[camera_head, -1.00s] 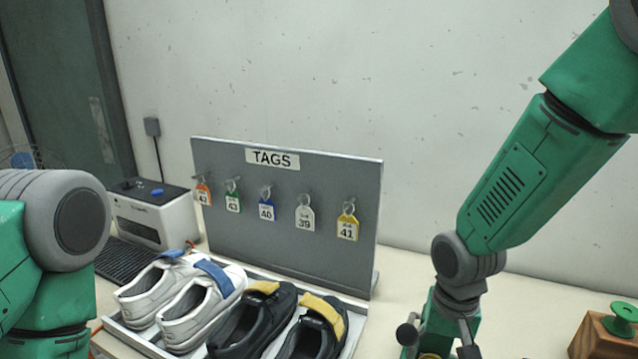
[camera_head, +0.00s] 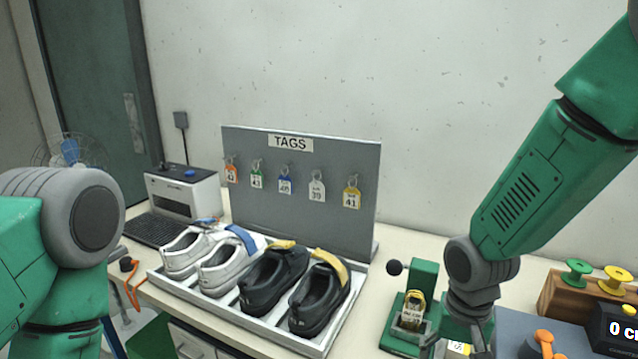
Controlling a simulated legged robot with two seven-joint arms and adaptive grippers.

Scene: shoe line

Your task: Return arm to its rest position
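My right arm comes in from the upper right, and its wrist hangs above the green stand at the lower right. The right gripper's fingers run down to the bottom edge and are cut off there, so its opening cannot be judged. My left arm shows at the left edge as a green link and a grey joint; its gripper is out of view. A tag with a yellow top (camera_head: 411,316) sits on the green stand (camera_head: 424,279), beside my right wrist.
A shoe tray (camera_head: 163,281) holds a white pair (camera_head: 186,252) and a black pair (camera_head: 271,281). Behind it stands the grey TAGS board (camera_head: 300,210) with several hanging tags. A printer (camera_head: 182,194) is at left. A wooden block with spools (camera_head: 566,297) is at right.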

